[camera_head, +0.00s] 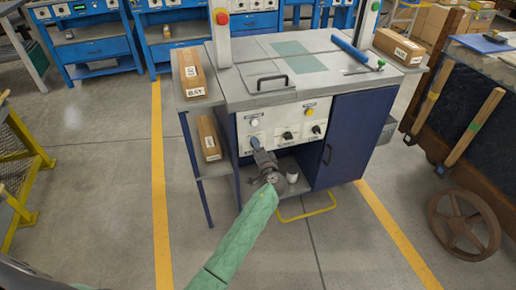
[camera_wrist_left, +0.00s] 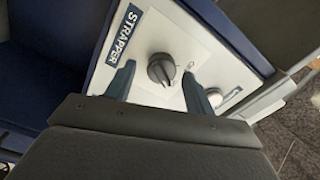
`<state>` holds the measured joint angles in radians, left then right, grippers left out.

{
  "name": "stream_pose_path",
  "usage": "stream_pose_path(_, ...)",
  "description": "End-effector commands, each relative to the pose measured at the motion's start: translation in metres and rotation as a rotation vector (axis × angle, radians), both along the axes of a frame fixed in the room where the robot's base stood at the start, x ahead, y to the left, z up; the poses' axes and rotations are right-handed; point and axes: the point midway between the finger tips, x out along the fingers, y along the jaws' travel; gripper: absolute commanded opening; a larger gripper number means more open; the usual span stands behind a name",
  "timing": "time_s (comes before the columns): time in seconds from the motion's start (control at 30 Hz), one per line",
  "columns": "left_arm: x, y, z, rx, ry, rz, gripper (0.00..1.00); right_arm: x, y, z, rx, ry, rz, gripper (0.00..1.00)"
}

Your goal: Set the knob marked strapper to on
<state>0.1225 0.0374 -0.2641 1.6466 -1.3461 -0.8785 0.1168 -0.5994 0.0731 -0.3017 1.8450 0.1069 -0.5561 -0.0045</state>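The strapper knob (camera_wrist_left: 160,69) is a round black knob with a raised grip on a white panel in the left wrist view. Its dark label STRAPPER (camera_wrist_left: 124,33) is beside it. Small lettering next to the knob is partly hidden, and I cannot read the knob's setting. My left gripper (camera_wrist_left: 158,86) is open, with one finger on each side of the knob and gaps showing. I cannot tell whether the fingertips reach past its face. In the head view my left gripper (camera_head: 255,143) is at the left of the front panel and hides this knob. My right gripper is not in view.
The control panel (camera_head: 270,121) also carries black knobs (camera_head: 287,135), a white button (camera_head: 254,122) and a yellow button (camera_head: 309,111). Boxes (camera_head: 191,75) stand on the left side shelves. A blue door (camera_head: 345,145) is to the right. Open floor lies in front.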

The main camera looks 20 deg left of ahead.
Motion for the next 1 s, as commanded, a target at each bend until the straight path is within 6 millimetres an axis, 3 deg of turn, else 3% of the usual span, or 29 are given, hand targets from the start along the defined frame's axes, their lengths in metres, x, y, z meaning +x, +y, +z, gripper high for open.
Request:
stream_pose_path(0.27,-0.005,-0.003,0.000,-0.001,-0.001,0.000,0.54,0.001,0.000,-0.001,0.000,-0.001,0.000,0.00)
stream_pose_path(0.7,-0.055,-0.038,-0.001,-0.001,0.000,0.000,0.54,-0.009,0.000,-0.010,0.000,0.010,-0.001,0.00)
stream_pose_path(1.0,-0.065,-0.044,0.000,0.000,0.000,0.000,0.54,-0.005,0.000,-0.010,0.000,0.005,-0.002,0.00)
